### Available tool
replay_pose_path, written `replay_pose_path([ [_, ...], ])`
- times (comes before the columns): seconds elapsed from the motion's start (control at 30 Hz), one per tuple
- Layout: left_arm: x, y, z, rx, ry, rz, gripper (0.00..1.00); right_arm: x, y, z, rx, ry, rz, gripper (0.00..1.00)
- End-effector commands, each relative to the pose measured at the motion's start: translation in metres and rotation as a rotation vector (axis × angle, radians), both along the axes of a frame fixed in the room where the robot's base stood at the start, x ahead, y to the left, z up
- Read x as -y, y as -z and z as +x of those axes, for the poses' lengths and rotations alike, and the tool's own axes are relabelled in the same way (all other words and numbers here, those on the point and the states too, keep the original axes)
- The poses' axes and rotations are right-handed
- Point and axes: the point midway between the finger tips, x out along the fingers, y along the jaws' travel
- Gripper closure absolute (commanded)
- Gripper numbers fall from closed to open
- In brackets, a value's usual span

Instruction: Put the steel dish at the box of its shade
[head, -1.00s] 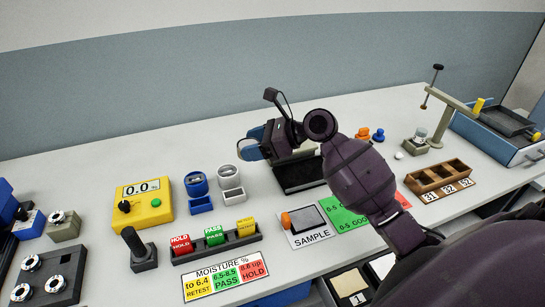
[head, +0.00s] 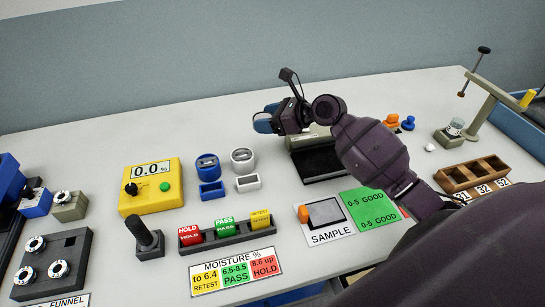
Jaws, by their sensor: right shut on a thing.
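My right gripper (head: 265,121) comes in from the right, above the back of the bench, behind the white cup. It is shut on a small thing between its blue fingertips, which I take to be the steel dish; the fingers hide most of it. A small blue box (head: 212,191) lies in front of a blue cup (head: 208,167). A small white box (head: 248,183) lies in front of a white cup (head: 242,161). The gripper is apart from both boxes. My left gripper is not in view.
A yellow meter (head: 151,187) stands left of the boxes. A dark tray device (head: 318,165) is under my forearm. A wooden compartment tray (head: 455,180) and a lever stand (head: 495,110) are at the right.

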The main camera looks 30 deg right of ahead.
Motion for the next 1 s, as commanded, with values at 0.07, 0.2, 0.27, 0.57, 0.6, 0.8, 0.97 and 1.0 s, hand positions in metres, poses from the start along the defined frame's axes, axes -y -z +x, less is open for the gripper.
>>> replay_pose_path([
  [0.07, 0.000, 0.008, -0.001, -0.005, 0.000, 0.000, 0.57, 0.000, 0.022, 0.000, -0.004, 0.002, 0.002, 0.70],
  [0.2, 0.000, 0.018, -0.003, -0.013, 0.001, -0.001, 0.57, 0.000, 0.052, 0.000, -0.005, 0.001, 0.001, 0.70],
  [0.27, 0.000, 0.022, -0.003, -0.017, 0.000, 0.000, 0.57, 0.000, 0.063, 0.000, -0.004, 0.001, 0.000, 0.70],
  [0.57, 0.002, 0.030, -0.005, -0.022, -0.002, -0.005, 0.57, 0.000, 0.087, 0.000, 0.001, 0.001, 0.000, 0.70],
  [0.6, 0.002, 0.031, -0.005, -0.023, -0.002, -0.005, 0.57, 0.000, 0.091, 0.000, 0.000, 0.001, 0.000, 0.70],
  [0.8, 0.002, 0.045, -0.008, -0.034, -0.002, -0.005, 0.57, 0.000, 0.125, 0.000, -0.004, 0.000, 0.001, 0.70],
  [0.97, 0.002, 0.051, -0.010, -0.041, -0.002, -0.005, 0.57, 0.000, 0.141, 0.000, -0.002, -0.001, 0.000, 0.70],
  [1.0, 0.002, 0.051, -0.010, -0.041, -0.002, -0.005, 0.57, 0.000, 0.142, 0.000, -0.001, 0.000, 0.000, 0.70],
])
